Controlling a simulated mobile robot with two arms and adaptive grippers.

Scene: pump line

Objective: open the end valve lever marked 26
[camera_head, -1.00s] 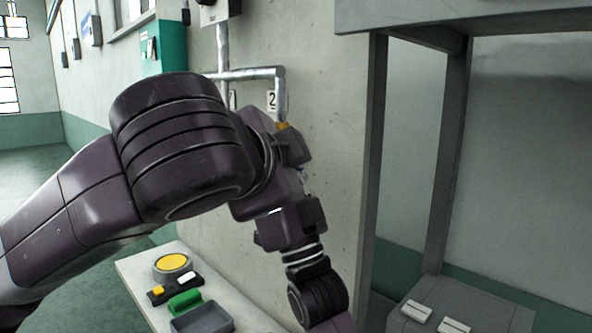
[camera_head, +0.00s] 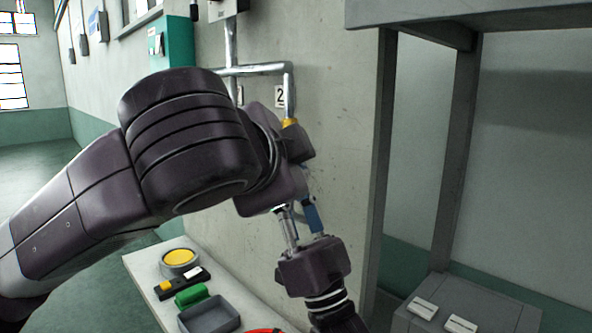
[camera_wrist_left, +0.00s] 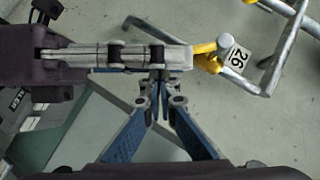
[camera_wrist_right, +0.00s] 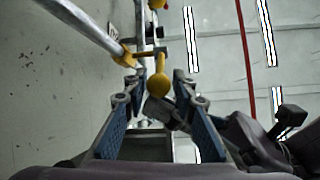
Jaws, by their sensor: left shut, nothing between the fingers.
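The tag marked 26 (camera_wrist_left: 236,57) hangs by a pipe in the left wrist view, beside a yellow lever (camera_wrist_left: 207,47). In the right wrist view a yellow lever with a rounded end (camera_wrist_right: 159,85) lies between the spread fingers of my right gripper (camera_wrist_right: 158,86); contact is not clear. My right gripper is open, also seen in the head view (camera_head: 296,208) and from the side in the left wrist view. My left gripper (camera_wrist_left: 158,77) is shut and empty, below the right gripper's fingers in its own view. My left arm hides most of the valve in the head view.
A wall pipe (camera_head: 290,88) drops to a yellow collar (camera_head: 290,122) beside a tag showing a 2. A grey frame post (camera_head: 378,170) stands right.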

